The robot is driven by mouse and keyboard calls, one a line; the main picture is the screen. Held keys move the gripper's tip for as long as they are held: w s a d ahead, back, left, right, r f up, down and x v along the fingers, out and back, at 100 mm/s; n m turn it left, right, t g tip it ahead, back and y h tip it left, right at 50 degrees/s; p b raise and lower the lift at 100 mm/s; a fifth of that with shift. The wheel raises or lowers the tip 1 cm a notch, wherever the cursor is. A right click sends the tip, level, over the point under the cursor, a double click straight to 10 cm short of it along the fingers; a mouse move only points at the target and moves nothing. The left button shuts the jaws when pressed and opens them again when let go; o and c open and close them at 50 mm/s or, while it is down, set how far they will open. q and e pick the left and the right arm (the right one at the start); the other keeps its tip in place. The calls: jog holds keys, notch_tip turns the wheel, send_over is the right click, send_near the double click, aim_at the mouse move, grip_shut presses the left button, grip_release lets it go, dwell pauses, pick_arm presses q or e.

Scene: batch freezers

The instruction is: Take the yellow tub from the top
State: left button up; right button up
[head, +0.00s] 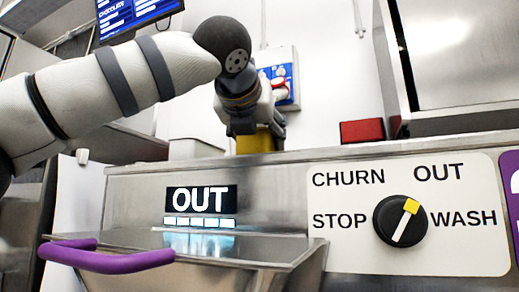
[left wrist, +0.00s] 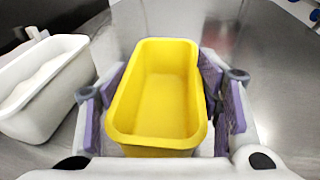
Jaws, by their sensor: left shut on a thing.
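The yellow tub (head: 256,143) shows only in part in the head view, behind the top edge of the steel machine and below my left gripper (head: 258,124). In the left wrist view the yellow tub (left wrist: 157,136) fills the middle, open side toward the camera, and looks empty. The purple-padded fingers of my left gripper (left wrist: 160,100) are shut on its two long sides. The tub's underside is hidden, so I cannot tell whether it still touches the steel top. My right gripper is in neither view.
A white tub (left wrist: 42,88) stands close on the left on the steel top (left wrist: 270,95). A red box (head: 362,131) sits at the back right. In front are the machine's knob (head: 400,221), an OUT display (head: 200,200) and a chute with a purple handle (head: 105,260).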

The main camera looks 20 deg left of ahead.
pick_arm(q)
jog(key=shift+r, duration=0.3)
notch_tip(320, 180, up, 2)
jog(key=shift+r, duration=0.2)
jog(key=s+r, duration=0.2)
jog(key=r, duration=0.1)
jog(key=s+r, duration=0.3)
jog(key=shift+s+d+r, duration=0.1)
jog(key=shift+s+r, duration=0.1)
jog(key=s+r, duration=0.3)
jog(key=s, duration=0.5)
jog(key=shift+s+r, duration=0.2)
jog(key=shift+s, duration=0.1)
